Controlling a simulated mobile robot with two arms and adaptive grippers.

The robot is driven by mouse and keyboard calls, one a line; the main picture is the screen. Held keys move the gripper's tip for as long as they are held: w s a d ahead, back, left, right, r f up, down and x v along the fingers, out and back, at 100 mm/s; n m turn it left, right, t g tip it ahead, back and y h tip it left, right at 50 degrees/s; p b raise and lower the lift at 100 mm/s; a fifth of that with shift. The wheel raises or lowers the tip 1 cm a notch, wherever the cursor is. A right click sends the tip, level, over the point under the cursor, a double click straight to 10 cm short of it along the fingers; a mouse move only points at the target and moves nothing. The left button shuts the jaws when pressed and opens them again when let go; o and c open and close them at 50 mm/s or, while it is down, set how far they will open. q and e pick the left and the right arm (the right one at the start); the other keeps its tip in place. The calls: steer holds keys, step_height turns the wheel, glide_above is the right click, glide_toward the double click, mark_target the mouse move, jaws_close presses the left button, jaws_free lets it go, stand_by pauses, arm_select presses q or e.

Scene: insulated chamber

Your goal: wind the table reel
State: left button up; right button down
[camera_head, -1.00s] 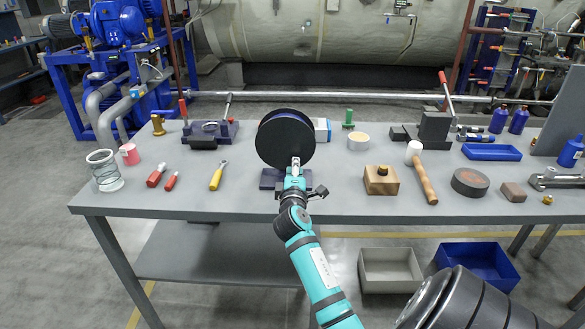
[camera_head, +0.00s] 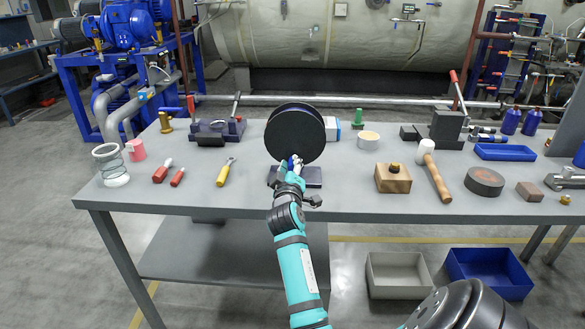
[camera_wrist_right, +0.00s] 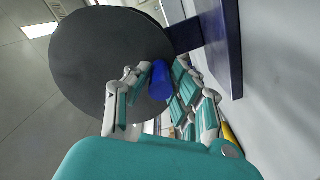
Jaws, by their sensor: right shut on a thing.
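The table reel, a black disc (camera_head: 296,132) on a dark blue base (camera_head: 310,178), stands upright at the front middle of the grey table. Its blue handle (camera_wrist_right: 161,82) sticks out from the face of the disc, low down in the head view. My right gripper (camera_head: 291,167) is shut on this handle, in front of the disc's lower part. In the right wrist view the fingers of my right gripper (camera_wrist_right: 155,88) lie on both sides of the handle, and the disc fills the upper left. My left gripper is in neither view.
On the grey table (camera_head: 330,203), a yellow-handled tool (camera_head: 223,176) and red-handled tools (camera_head: 163,171) lie left of the reel. A wooden block (camera_head: 393,179) and a mallet (camera_head: 434,172) are to the right. Two bins, grey (camera_head: 397,289) and blue (camera_head: 505,289), stand on the floor.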

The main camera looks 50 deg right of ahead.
stand_by(0.3)
steer(key=c, duration=1.2)
jaws_free()
steer(key=shift+o, duration=0.2)
steer(key=v, duration=0.7)
steer(key=shift+s+a, duration=0.15)
steer(key=shift+a, duration=0.1)
